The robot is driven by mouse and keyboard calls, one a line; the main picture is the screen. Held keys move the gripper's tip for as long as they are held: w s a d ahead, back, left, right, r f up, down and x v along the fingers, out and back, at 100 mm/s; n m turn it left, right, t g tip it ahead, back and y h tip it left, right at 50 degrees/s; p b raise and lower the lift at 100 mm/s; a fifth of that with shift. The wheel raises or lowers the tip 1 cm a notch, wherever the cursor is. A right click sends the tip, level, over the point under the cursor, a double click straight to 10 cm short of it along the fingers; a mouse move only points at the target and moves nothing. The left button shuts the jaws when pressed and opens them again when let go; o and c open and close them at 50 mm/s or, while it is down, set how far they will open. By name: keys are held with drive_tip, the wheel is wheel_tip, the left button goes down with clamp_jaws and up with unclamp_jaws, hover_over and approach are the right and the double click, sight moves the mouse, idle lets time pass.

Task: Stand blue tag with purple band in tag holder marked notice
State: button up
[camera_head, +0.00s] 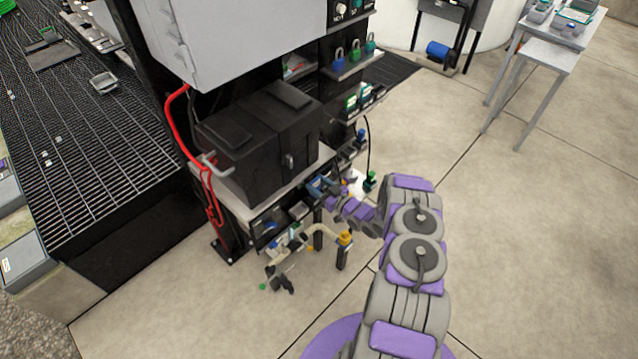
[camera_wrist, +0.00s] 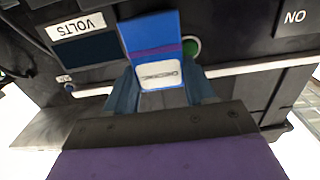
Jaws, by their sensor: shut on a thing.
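The blue tag (camera_wrist: 150,32) with a purple band (camera_wrist: 152,52) shows in the wrist view, with a pale label bearing a dark drawing at its near end. My gripper (camera_wrist: 160,80) is shut on this near end, one bluish finger on each side, and the tag sticks out away from the palm. In the head view my gripper (camera_head: 325,188) is small, at the front edge of the bench below the black box; the tag cannot be made out clearly there. I cannot identify a holder marked notice in either view.
A black box (camera_head: 250,150) stands on the bench, under a grey cabinet (camera_head: 240,40). Padlocks (camera_head: 355,53) and small green-and-white items (camera_head: 360,102) sit on side shelves. A pipe with yellow fittings (camera_head: 345,238) stands below. In the wrist view, a volts plate (camera_wrist: 76,27) and green button (camera_wrist: 190,47) lie close behind the tag.

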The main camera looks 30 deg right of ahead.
drive_tip(key=shift+d+f+b, duration=0.25)
drive_tip(key=shift+f, duration=0.35)
drive_tip(key=shift+d+f+b, duration=0.2)
drive_tip(key=shift+f+b, duration=0.05)
drive_tip(key=shift+f, duration=0.3)
drive_tip(key=shift+a+f+b, duration=0.25)
drive_tip(key=shift+f+b, duration=0.05)
drive_tip(key=shift+f, duration=0.35)
drive_tip(key=o, duration=1.1)
drive_tip(key=shift+d, duration=0.15)
drive_tip(key=p+v, duration=0.3)
drive_tip(key=v, duration=1.4)
drive_tip(key=shift+s, duration=0.15)
